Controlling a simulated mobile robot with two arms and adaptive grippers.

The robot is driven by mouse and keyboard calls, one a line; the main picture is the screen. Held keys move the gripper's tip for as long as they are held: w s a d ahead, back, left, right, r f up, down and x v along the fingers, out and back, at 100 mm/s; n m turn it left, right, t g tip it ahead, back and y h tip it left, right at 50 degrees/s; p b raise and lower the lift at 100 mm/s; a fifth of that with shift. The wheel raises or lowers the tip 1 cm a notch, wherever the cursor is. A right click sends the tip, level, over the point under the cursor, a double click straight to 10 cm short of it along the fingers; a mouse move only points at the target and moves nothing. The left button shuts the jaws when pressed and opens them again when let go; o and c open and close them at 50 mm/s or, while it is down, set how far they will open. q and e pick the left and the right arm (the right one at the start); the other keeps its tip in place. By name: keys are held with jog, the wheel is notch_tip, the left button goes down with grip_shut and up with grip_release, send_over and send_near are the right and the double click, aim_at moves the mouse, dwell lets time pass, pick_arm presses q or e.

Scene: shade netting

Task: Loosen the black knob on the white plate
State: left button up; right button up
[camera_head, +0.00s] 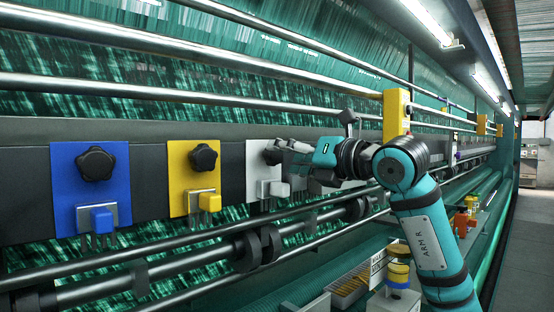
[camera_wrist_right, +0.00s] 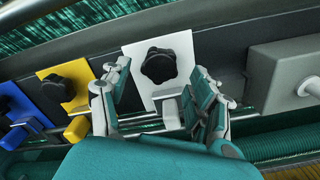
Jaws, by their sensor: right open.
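The white plate (camera_head: 254,162) is fixed to the dark rail, to the right of the yellow plate. It also shows in the right wrist view (camera_wrist_right: 183,49), with its black lobed knob (camera_wrist_right: 158,65) in plain sight near the middle. In the head view the knob is mostly hidden behind my right gripper (camera_head: 272,152). My right gripper, also in the right wrist view (camera_wrist_right: 165,100), is open, its fingers on either side of the lower part of the white plate. The knob lies just beyond the fingertips, and I see no contact. My left gripper is not in view.
A blue plate (camera_head: 63,172) and a yellow plate (camera_head: 178,178) with black knobs sit to the left. Long metal bars (camera_head: 150,262) run below the plates. A grey box (camera_wrist_right: 283,75) stands to the right. A tray (camera_head: 350,290) lies low in front.

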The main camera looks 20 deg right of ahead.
aim_at(274, 154)
jog(key=shift+w, duration=0.1)
jog(key=shift+w+a+p, duration=0.2)
jog(key=shift+w+p, duration=0.1)
jog(key=shift+w, duration=0.1)
jog(key=shift+w+a, duration=0.2)
jog(key=shift+w, duration=0.45)
jog(key=shift+c, duration=0.4)
grip_shut()
